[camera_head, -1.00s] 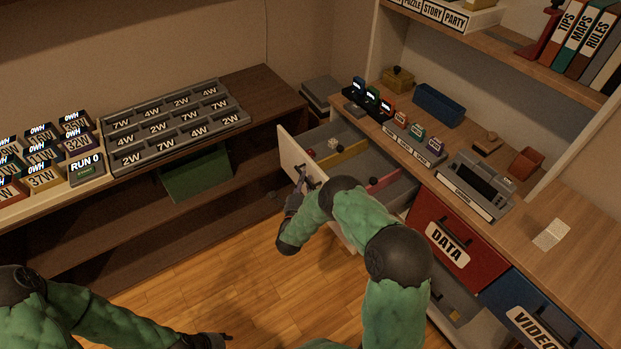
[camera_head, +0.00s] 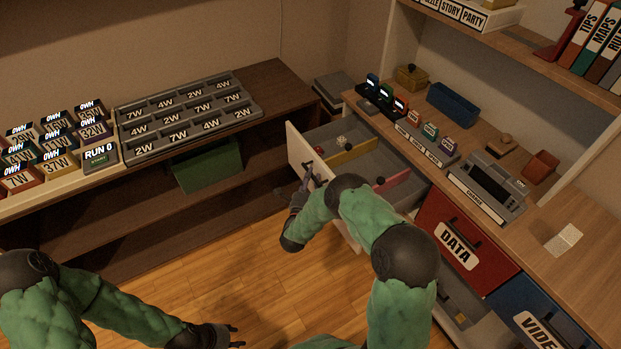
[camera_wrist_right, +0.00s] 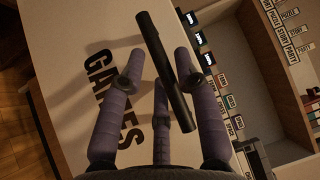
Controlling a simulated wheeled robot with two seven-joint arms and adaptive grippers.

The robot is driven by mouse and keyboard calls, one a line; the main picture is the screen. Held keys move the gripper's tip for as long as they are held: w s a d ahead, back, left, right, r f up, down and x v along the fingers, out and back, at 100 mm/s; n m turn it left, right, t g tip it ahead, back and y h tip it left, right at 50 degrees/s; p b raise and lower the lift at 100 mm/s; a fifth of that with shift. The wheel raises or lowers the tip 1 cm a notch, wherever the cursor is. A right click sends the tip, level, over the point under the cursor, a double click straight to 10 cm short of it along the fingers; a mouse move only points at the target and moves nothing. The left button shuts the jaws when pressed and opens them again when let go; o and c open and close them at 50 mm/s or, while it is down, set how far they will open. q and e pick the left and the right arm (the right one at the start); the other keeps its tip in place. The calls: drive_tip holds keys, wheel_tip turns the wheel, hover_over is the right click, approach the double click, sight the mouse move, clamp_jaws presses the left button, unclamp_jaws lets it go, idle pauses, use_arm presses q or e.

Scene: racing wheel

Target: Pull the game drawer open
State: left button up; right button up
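The game drawer (camera_head: 297,152) stands pulled out of the cabinet, and its grey inside with yellow and pink dividers shows in the head view. Its white front, lettered GAMES (camera_wrist_right: 115,90), fills the left of the right wrist view. The drawer's black bar handle (camera_wrist_right: 167,70) runs between the purple fingers of my right gripper (camera_wrist_right: 160,60). These fingers are spread around the bar, with a gap on its left side. In the head view my right gripper (camera_head: 306,178) is at the drawer front. My left gripper (camera_head: 232,336) is low, away from the drawer; its fingers are unclear.
A red DATA drawer (camera_head: 462,243) and a blue VIDEO drawer (camera_head: 535,310) are right of my right arm. The counter (camera_head: 480,160) above holds small cartridges and a console. A dark shelf with a grey slotted rack (camera_head: 185,115) stands left. Wooden floor (camera_head: 240,265) is open between.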

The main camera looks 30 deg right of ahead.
drive_tip(key=v, duration=1.2)
drive_tip(key=s+a+f+n+g+y+p, duration=0.25)
drive_tip(key=a+f+n+g+y, duration=0.4)
drive_tip(key=f+n+y, duration=0.5)
drive_tip(key=s+a+n+g+y+p, duration=0.1)
drive_tip(key=s+a+n+g, duration=0.3)
drive_tip(key=s, duration=0.6)
drive_tip(key=s+a+r+n+g+y, duration=0.1)
drive_tip(key=s+a+n+g+y, duration=0.2)
drive_tip(key=s+n, duration=0.3)
drive_tip(key=s+g+y, duration=0.1)
drive_tip(key=s, duration=0.4)
drive_tip(key=shift+s+a+r+p, duration=0.2)
drive_tip(key=shift+a+r+p, duration=0.05)
drive_tip(key=shift+a+p, duration=0.15)
